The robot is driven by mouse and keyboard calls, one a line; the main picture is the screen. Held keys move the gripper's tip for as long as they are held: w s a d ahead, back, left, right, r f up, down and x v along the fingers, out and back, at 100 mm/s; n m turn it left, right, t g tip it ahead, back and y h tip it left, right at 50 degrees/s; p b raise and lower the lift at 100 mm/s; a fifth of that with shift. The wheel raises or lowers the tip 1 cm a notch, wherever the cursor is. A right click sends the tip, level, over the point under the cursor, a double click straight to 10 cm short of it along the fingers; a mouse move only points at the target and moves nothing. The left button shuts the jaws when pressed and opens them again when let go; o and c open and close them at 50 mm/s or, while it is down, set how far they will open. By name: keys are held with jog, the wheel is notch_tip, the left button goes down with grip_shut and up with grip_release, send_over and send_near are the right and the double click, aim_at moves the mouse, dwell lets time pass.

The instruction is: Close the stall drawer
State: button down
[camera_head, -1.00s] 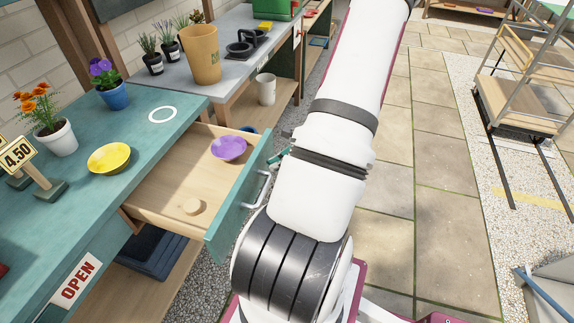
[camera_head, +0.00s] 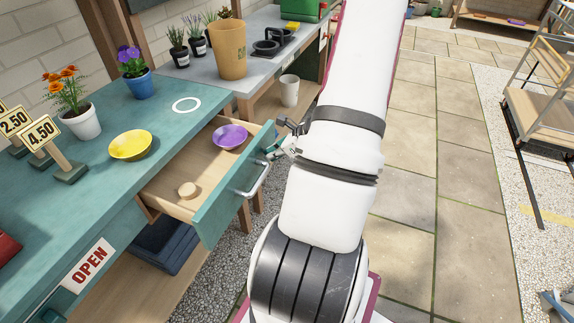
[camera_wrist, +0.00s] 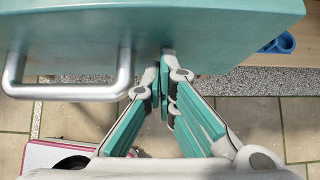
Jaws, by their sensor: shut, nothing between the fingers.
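The stall drawer (camera_head: 232,190) stands partly open from the teal counter (camera_head: 110,175). Its teal front shows in the wrist view (camera_wrist: 200,28), with the metal handle (camera_head: 255,181) on it, left of my fingers in the wrist view (camera_wrist: 70,91). In the head view my arm partly hides the gripper (camera_head: 273,153).
A yellow bowl (camera_head: 130,146), potted flowers and price signs stand on the counter. Dark blue trays (camera_head: 165,245) sit on the shelf below. A tan pot (camera_head: 231,50) stands on the grey counter behind. Paving right of my arm is clear up to a wooden cart (camera_head: 535,115).

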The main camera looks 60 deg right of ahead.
aim_at(216, 137)
jog(key=w+b, duration=0.1)
jog(key=w, duration=0.5)
jog(key=w+a+b, duration=0.1)
jog(key=w+b, duration=0.1)
jog(key=w, duration=0.3)
jog(key=w+b, duration=0.1)
jog(key=w, duration=0.5)
jog(key=shift+w+a+b, duration=0.2)
jog(key=shift+w+b, duration=0.1)
jog(key=shift+b, duration=0.1)
jog(key=shift+w, duration=0.85)
jog(key=shift+a, duration=0.1)
